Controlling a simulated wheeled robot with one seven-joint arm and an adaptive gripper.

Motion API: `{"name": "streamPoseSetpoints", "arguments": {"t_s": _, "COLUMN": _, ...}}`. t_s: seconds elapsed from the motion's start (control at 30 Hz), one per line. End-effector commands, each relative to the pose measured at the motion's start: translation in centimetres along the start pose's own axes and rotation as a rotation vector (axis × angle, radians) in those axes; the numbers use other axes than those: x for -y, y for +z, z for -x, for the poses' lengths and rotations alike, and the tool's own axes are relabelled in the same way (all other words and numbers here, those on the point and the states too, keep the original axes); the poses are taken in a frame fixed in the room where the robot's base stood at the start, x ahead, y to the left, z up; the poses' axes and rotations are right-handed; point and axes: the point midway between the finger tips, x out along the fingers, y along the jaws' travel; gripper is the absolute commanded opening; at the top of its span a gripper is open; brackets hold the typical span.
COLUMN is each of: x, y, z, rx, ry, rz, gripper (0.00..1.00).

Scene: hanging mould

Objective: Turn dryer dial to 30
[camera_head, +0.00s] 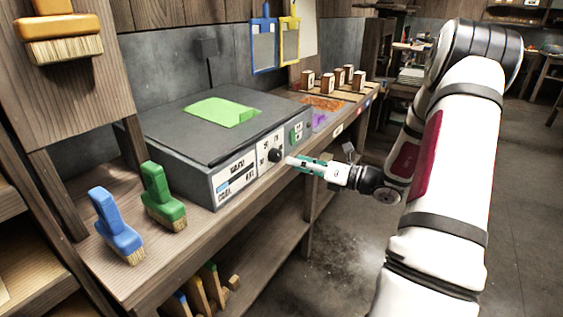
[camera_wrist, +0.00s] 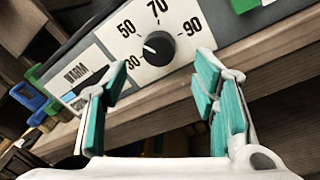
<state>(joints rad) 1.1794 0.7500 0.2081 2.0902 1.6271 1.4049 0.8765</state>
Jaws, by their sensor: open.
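The dryer (camera_head: 225,150) is a grey box on the wooden bench in the head view. Its black round dial (camera_head: 275,155) sits on a white front panel. In the wrist view the dial (camera_wrist: 160,49) has the printed numbers 30, 50, 70 and 90 around it. Its white mark points left, around the 30 to 50 side; the exact reading is unclear. My gripper (camera_head: 294,162) is just in front of the dial. In the wrist view my gripper (camera_wrist: 163,63) is open, with teal finger pads on either side of the dial, apart from it and holding nothing.
A green piece (camera_head: 222,111) lies on the dryer's top. Blue (camera_head: 117,226) and green (camera_head: 161,196) brushes stand on the bench left of the dryer. Small wooden blocks (camera_head: 328,83) stand at the far end. The floor beside the bench is clear.

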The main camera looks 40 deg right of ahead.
Motion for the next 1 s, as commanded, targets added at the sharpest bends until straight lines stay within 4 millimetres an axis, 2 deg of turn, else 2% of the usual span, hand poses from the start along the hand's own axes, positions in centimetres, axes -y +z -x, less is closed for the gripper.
{"name": "streamPoseSetpoints", "arguments": {"t_s": 0.1, "x": 0.0, "y": -0.1, "z": -2.3, "rx": -0.002, "ry": 0.003, "rz": 0.002, "gripper": 0.54}}
{"name": "streamPoseSetpoints", "arguments": {"t_s": 0.3, "x": 0.0, "y": -0.1, "z": -4.7, "rx": -0.002, "ry": 0.002, "rz": 0.002, "gripper": 0.54}}
{"name": "streamPoseSetpoints", "arguments": {"t_s": 0.5, "x": 0.0, "y": 0.0, "z": -5.5, "rx": 0.000, "ry": 0.001, "rz": 0.002, "gripper": 0.54}}
{"name": "streamPoseSetpoints", "arguments": {"t_s": 0.73, "x": -0.1, "y": 0.0, "z": -5.5, "rx": 0.000, "ry": 0.001, "rz": 0.002, "gripper": 0.54}}
{"name": "streamPoseSetpoints", "arguments": {"t_s": 0.93, "x": -0.1, "y": 0.0, "z": -5.5, "rx": -0.001, "ry": 0.001, "rz": 0.002, "gripper": 0.08}}
{"name": "streamPoseSetpoints", "arguments": {"t_s": 1.0, "x": 0.0, "y": 0.0, "z": -5.5, "rx": -0.001, "ry": 0.001, "rz": 0.002, "gripper": 0.05}}
